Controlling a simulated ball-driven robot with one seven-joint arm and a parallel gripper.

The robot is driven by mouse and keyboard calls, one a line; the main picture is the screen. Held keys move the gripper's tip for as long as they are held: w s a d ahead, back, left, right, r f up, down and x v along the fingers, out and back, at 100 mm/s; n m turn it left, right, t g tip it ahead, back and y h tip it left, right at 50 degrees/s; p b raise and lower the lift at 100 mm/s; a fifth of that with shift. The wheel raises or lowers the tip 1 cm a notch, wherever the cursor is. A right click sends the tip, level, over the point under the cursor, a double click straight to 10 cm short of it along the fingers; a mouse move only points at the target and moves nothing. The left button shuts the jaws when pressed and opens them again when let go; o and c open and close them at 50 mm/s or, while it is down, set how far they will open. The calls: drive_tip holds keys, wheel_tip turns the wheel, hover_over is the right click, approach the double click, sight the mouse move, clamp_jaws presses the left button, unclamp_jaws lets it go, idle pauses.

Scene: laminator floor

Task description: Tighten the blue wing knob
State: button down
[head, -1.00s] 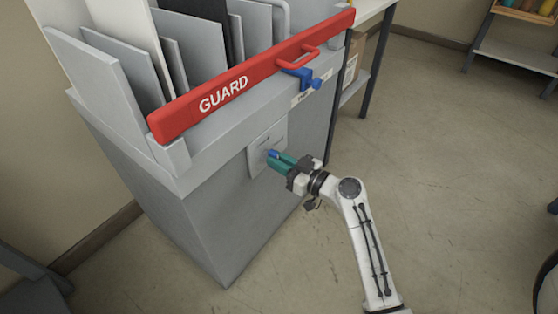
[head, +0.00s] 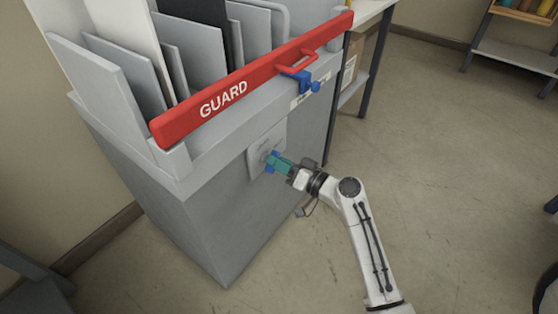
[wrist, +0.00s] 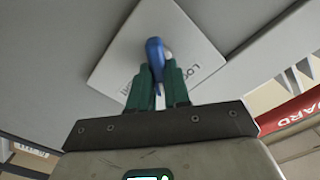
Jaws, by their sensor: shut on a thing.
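The blue wing knob (head: 274,154) sits on a light square plate (head: 258,158) on the front of the grey cabinet. In the wrist view the blue wing knob (wrist: 155,60) lies between the green fingers, in front of the plate (wrist: 130,60), which bears partly hidden lettering. My gripper (head: 278,163) reaches the knob from the right, with its teal fingers shut on it. In the wrist view my gripper (wrist: 158,85) hides part of the knob and plate.
A red guard bar (head: 250,84) marked GUARD lies across the cabinet top, with a blue latch (head: 302,80) near its right end. Grey and white panels (head: 205,50) stand behind it. A table (head: 362,20) stands to the right.

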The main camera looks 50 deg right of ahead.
drive_tip(key=m+p, duration=0.2)
drive_tip(key=m, duration=0.3)
drive_tip(key=m+p, duration=0.2)
drive_tip(key=m, duration=0.3)
drive_tip(key=shift+w+d, duration=0.15)
drive_tip(key=shift+w, duration=0.05)
drive_tip(key=shift+f+m, duration=0.1)
drive_tip(key=shift+m, duration=0.3)
drive_tip(key=c, duration=1.1)
unclamp_jaws()
drive_tip(key=shift+f, duration=0.1)
drive_tip(key=shift+s, duration=0.1)
drive_tip(key=s, duration=0.5)
drive_tip(key=s+p, duration=0.1)
drive_tip(key=s, duration=0.4)
drive_tip(key=shift+s+d+p, duration=0.2)
drive_tip(key=shift+s+p, duration=0.1)
drive_tip(key=shift+s, duration=0.05)
